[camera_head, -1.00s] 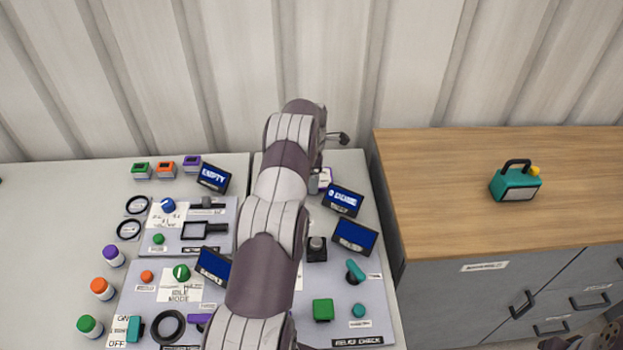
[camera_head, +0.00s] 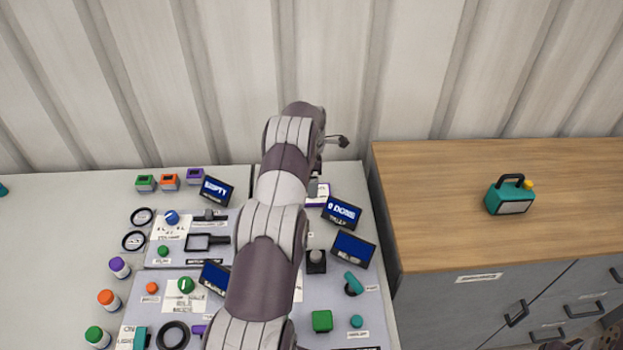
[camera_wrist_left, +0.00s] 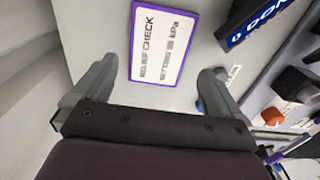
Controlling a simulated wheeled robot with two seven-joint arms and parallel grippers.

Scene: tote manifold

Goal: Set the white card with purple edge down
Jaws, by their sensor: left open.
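The white card with a purple edge (camera_wrist_left: 163,45) lies face up, apparently flat on the pale surface, with printed text reading something like "RELIEF CHECK". In the head view only part of the card (camera_head: 318,199) shows, beside my arm. My left gripper (camera_wrist_left: 160,75) is open, with one finger on either side of the card's near end and visible gaps between. In the head view my left arm hides most of this gripper. My right gripper is not clearly seen.
A tilted blue display (camera_head: 342,212) stands close to the card, with another display (camera_head: 353,250) nearer. Panels with knobs and buttons fill the near bench.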

